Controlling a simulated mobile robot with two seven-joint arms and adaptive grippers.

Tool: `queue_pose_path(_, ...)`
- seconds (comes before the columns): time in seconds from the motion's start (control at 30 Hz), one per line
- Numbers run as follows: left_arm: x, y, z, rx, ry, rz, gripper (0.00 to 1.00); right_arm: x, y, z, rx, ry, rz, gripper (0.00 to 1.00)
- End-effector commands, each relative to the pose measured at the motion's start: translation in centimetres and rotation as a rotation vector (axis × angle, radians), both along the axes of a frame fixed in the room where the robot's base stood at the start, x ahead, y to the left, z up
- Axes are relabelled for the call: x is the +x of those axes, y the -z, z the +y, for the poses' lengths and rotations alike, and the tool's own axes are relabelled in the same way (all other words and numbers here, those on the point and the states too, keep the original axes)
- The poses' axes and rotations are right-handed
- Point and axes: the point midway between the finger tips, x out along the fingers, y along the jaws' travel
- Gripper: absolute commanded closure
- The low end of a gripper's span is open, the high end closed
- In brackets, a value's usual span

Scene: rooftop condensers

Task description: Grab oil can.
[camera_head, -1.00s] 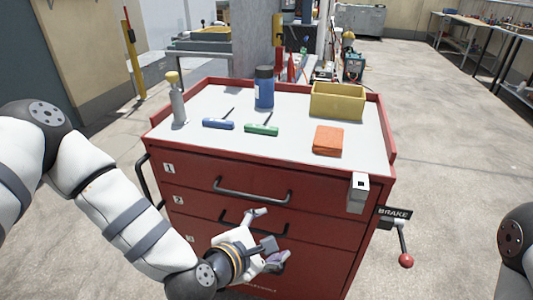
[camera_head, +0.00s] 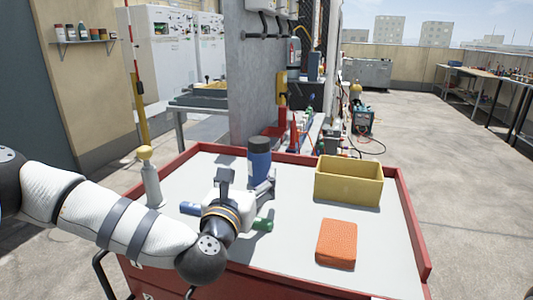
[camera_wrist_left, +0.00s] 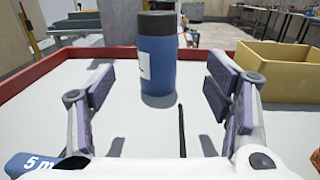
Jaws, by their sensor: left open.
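A blue cylindrical can (camera_head: 259,160) with a dark cap stands upright on the cart's grey top; it also shows in the left wrist view (camera_wrist_left: 158,65) with a white label on its left side. A slim grey bottle (camera_head: 151,183) with a yellow top stands at the cart's left. I cannot tell from any label which is the oil can. My left gripper (camera_head: 248,181) is open over the cart top, just on the near side of the blue can. In the wrist view the can stands beyond and between the spread fingers, apart from them. My right gripper is out of view.
Blue (camera_head: 190,209) and green (camera_head: 264,225) T-handle tools lie below my left gripper, partly hidden. The red cart (camera_head: 412,222) has a raised rim.

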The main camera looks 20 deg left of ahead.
Motion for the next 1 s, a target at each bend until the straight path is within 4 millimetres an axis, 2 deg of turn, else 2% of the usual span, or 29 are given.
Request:
queue_pose_path(0.2, 4.5, 0.1, 0.2, 0.003, -0.001, -0.001, 0.28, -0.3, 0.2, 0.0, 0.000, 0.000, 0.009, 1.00)
queue_pose_path(0.37, 6.7, 0.1, 0.4, 0.001, -0.001, 0.001, 0.28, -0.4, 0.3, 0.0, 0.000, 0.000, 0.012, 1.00)
queue_pose_path(0.6, 11.0, 0.3, 0.8, 0.003, 0.000, 0.001, 0.28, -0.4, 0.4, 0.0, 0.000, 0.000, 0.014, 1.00)
queue_pose_path(0.7, 11.8, 0.3, 0.9, 0.002, 0.001, 0.002, 0.28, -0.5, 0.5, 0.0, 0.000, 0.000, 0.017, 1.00)
queue_pose_path(0.9, 11.9, 0.2, 0.9, 0.001, 0.001, 0.001, 0.28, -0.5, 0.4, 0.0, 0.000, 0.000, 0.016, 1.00)
queue_pose_path(1.0, 11.8, 0.2, 0.9, 0.001, 0.001, 0.001, 0.51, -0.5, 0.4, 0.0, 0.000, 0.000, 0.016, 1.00)
